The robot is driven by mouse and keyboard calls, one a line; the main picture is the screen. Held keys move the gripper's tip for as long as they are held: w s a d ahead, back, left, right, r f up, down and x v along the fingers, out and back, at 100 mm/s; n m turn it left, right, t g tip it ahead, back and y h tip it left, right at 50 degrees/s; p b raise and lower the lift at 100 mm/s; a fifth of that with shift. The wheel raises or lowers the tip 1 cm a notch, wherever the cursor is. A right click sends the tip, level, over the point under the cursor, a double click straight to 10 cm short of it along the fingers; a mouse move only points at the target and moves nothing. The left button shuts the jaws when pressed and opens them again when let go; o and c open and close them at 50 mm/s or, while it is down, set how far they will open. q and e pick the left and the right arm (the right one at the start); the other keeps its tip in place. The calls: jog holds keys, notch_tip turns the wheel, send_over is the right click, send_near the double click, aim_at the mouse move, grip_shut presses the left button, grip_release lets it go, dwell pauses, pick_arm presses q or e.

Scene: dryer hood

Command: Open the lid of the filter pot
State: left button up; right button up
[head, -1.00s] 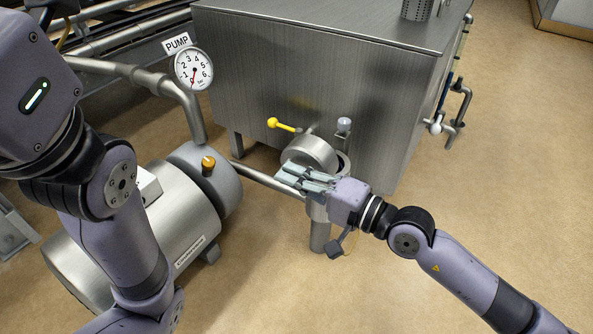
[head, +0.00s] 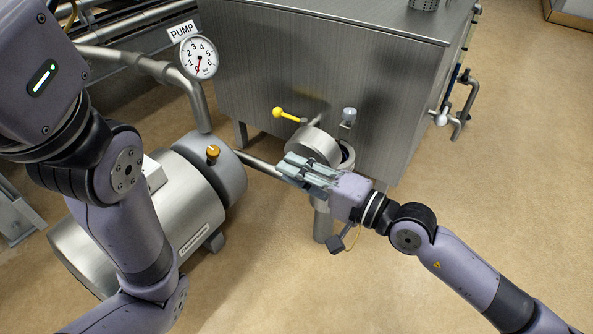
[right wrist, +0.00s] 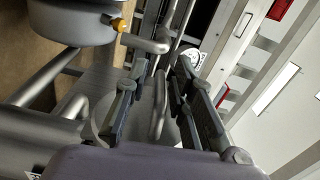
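The filter pot (head: 347,157) stands low in front of the steel tank, partly hidden by my right gripper. Its round metal lid (head: 314,145) is tilted up on the left side, with part of the pot's rim showing to its right. My right gripper (head: 288,168) is in front of the lid, its fingers pointing left and overlapping the lid's lower edge. In the right wrist view its two fingers (right wrist: 163,80) are spread apart, with a bent metal bar (right wrist: 160,105) and a round grey surface between or behind them. Contact cannot be told. My left gripper is out of view.
The pump (head: 165,205) with an orange knob (head: 213,152) lies left of the pot. A yellow-handled valve (head: 288,115) and a pale knob (head: 349,114) are above the lid. The tank (head: 330,60) blocks the back. Floor at the right is clear.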

jog(key=shift+o, duration=0.3)
jog(key=shift+d, duration=0.1)
jog(key=shift+d, duration=0.15)
jog(key=v, duration=1.1)
jog(key=shift+s+d, duration=0.2)
jog(key=shift+s, duration=0.05)
